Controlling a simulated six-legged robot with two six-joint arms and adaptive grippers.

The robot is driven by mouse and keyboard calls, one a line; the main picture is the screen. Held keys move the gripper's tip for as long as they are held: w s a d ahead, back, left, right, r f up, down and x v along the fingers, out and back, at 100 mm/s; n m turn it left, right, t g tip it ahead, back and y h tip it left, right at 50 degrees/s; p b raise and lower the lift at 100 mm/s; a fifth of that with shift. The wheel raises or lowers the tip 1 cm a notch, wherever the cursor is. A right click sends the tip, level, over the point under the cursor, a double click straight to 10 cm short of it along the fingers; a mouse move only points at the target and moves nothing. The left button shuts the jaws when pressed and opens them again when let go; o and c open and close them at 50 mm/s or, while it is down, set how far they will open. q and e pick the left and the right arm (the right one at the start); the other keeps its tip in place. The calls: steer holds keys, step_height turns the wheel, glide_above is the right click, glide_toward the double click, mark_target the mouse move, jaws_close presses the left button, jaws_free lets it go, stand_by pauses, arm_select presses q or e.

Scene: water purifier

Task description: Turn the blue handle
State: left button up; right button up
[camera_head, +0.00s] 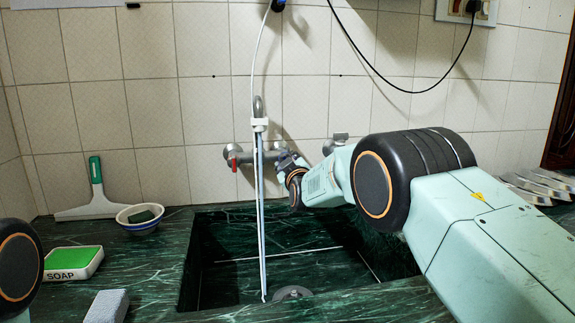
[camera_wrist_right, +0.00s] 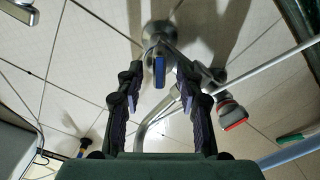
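The blue handle (camera_wrist_right: 159,70) is a small blue lever on the metal wall tap, in the right wrist view. My right gripper (camera_wrist_right: 160,84) is open, with one dark finger on each side of the handle. Gaps show between the handle and both fingers, so I see no contact. In the head view my right gripper (camera_head: 284,160) is at the right end of the tap (camera_head: 254,157) and hides the blue handle. My left gripper is out of view.
A red handle (camera_head: 234,162) is at the tap's left end, also in the right wrist view (camera_wrist_right: 233,118). A thin white pipe (camera_head: 261,200) hangs over the dark green sink (camera_head: 190,265). A squeegee (camera_head: 96,190), bowl (camera_head: 139,226) and soap box (camera_head: 72,263) stand at left.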

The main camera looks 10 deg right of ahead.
steer(key=shift+w, duration=0.15)
steer(key=shift+s+r, duration=0.1)
steer(key=shift+s, duration=0.1)
steer(key=shift+w, duration=0.15)
jaws_close()
